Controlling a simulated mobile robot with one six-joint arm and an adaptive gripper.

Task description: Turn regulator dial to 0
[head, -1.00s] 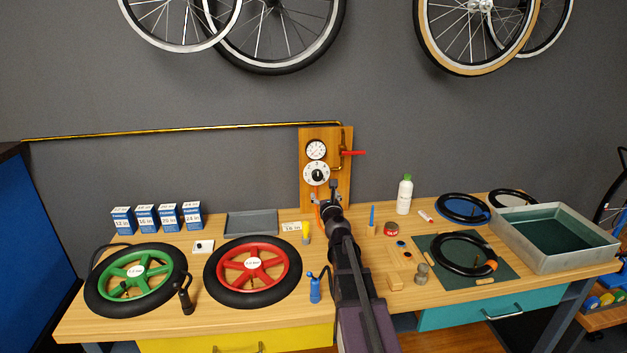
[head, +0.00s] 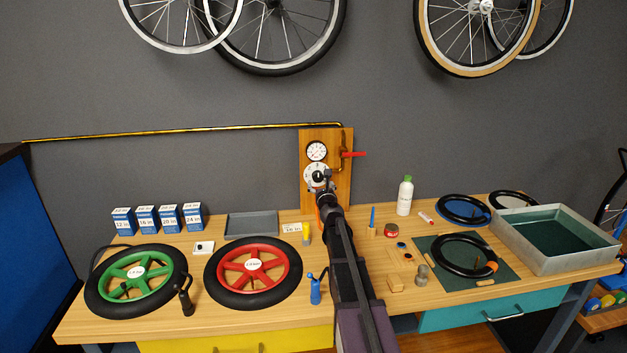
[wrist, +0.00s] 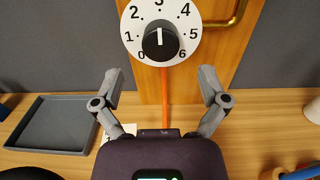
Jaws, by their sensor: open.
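The regulator dial is a white disc with a black knob (wrist: 160,43) in the wrist view, mounted on a wooden panel (wrist: 216,62). Numbers run from 0 at its lower left, over the top, to 6 at its lower right. The knob's white mark points up, toward the 3. In the head view the dial (head: 309,172) is partly covered by my gripper (head: 322,180). In the wrist view my gripper (wrist: 159,76) is open and empty, its fingers spread wide left and right, below the dial and apart from the knob.
A pressure gauge (head: 316,151) sits above the dial. A red valve lever (head: 354,154) sticks out to its right on a copper pipe. An orange hose (wrist: 165,98) hangs below the dial between my fingers. A grey tray (head: 252,224) lies on the bench at left.

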